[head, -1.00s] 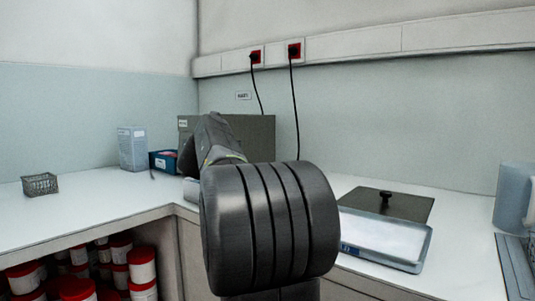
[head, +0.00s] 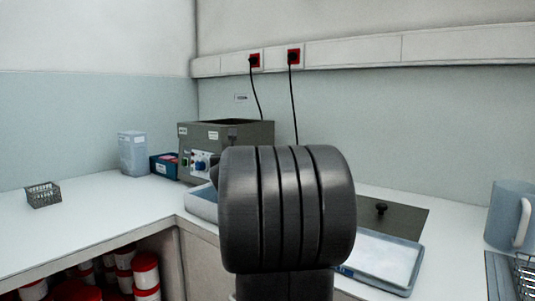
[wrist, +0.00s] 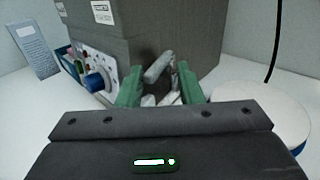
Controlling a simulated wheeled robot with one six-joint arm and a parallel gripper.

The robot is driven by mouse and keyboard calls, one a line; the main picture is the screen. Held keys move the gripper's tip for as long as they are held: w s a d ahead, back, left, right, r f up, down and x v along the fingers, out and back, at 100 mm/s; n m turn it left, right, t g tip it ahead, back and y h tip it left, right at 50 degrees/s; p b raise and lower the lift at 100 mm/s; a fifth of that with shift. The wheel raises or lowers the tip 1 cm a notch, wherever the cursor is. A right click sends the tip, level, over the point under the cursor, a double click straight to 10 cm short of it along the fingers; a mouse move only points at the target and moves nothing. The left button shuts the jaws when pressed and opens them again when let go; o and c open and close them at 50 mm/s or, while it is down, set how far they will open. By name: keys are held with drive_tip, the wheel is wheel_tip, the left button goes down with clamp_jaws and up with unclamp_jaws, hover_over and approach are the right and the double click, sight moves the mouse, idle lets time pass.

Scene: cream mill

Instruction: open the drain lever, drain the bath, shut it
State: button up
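The bath is a grey box (head: 245,130) on the counter by the back wall, with a blue knob on its front panel. In the wrist view its grey wall (wrist: 140,22) is close ahead, with the blue knob (wrist: 95,82) to the left. A pale grey handle (wrist: 158,67), apparently the drain lever, stands out low on the wall. My gripper (wrist: 160,85) has its two green fingers apart, one on each side of this handle. I cannot tell whether they touch it. My arm hides the gripper and the lever in the head view.
A pale tray (head: 202,205) lies in front of the bath, partly behind my arm. A round white-topped thing (wrist: 265,108) is at right in the wrist view. A dark lid (head: 400,218), a shallow tray (head: 385,258) and a jug (head: 508,215) stand right. The left counter is mostly clear.

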drive_tip(key=shift+d+r+p, duration=0.2)
drive_tip(key=shift+r+p, duration=0.1)
drive_tip(key=shift+p, duration=0.7)
drive_tip(key=p, duration=0.3)
drive_tip(key=d+y+p, duration=0.1)
drive_tip(key=p, duration=0.2)
drive_tip(key=shift+w+d+r, duration=0.1)
drive_tip(key=shift+w+r, duration=0.05)
drive_tip(key=shift+r, duration=0.1)
drive_tip(key=shift+d+n+p, duration=0.15)
drive_tip(key=shift+n+p, duration=0.15)
drive_tip(key=shift+p, duration=0.9)
drive_tip(key=y+p, duration=0.1)
drive_tip(key=p, duration=0.2)
drive_tip(key=n+y+p, duration=0.1)
drive_tip(key=p, duration=0.3)
drive_tip(key=shift+d+g, duration=0.25)
drive_tip(key=shift+g, duration=0.05)
drive_tip(key=p, duration=0.2)
drive_tip(key=n+y+p, duration=0.1)
drive_tip(key=p, duration=0.1)
drive_tip(key=shift+d+g+y, duration=0.3)
drive_tip(key=s+d+n+g+y+b, duration=0.1)
drive_tip(key=s+d+n+y+b, duration=0.1)
drive_tip(key=s+d, duration=0.6)
drive_tip(key=shift+s+f+b, duration=0.4)
drive_tip(key=shift+s, duration=0.75)
